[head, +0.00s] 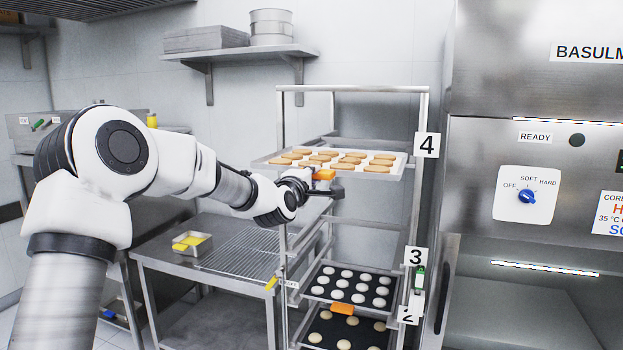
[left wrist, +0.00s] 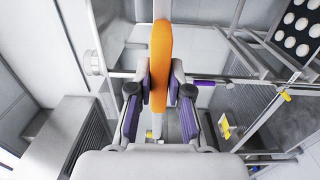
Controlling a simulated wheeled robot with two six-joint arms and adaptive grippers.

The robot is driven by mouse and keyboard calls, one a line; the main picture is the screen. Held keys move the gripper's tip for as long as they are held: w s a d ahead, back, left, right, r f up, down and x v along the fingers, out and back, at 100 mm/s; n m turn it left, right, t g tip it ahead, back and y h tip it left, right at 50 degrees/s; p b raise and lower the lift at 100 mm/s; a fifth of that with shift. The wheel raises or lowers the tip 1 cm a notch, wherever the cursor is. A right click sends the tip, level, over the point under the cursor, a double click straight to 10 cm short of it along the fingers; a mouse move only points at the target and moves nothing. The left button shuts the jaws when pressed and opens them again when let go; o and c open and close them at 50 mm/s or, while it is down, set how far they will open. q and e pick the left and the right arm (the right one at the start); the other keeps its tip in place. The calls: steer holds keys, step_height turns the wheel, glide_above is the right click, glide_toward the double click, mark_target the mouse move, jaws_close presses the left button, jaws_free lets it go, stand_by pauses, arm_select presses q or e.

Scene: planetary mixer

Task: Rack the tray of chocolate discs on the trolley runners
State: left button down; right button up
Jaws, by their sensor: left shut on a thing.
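A pale tray (head: 262,162) carries several brown, flattish pieces (head: 348,158) on a light liner. It looks roughly level at the height of the "4" label (head: 426,145) of the trolley (head: 350,88). My left gripper (head: 325,188) is shut on the orange grip (head: 324,174) at the tray's near edge. In the left wrist view, the pads (left wrist: 160,92) close on the orange grip (left wrist: 161,50). My right gripper is out of view.
Lower on the trolley sit a tray of white discs (head: 350,288) and a tray of cream discs (head: 345,335) with an orange grip. A steel table (head: 170,262) with a wire rack (head: 235,260) stands left. A steel cabinet (head: 540,90) stands close on the right.

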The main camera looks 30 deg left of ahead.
mark_target(328, 163)
arm_select(q)
steer(key=shift+x, duration=1.8)
steer(key=shift+p+x, duration=0.65)
steer(key=shift+x, duration=1.6)
steer(key=shift+w+a+r, duration=0.1)
steer(key=shift+w, duration=0.2)
steer(key=shift+p+x, duration=0.9)
steer(key=shift+x, duration=0.9)
steer(key=shift+w, duration=0.15)
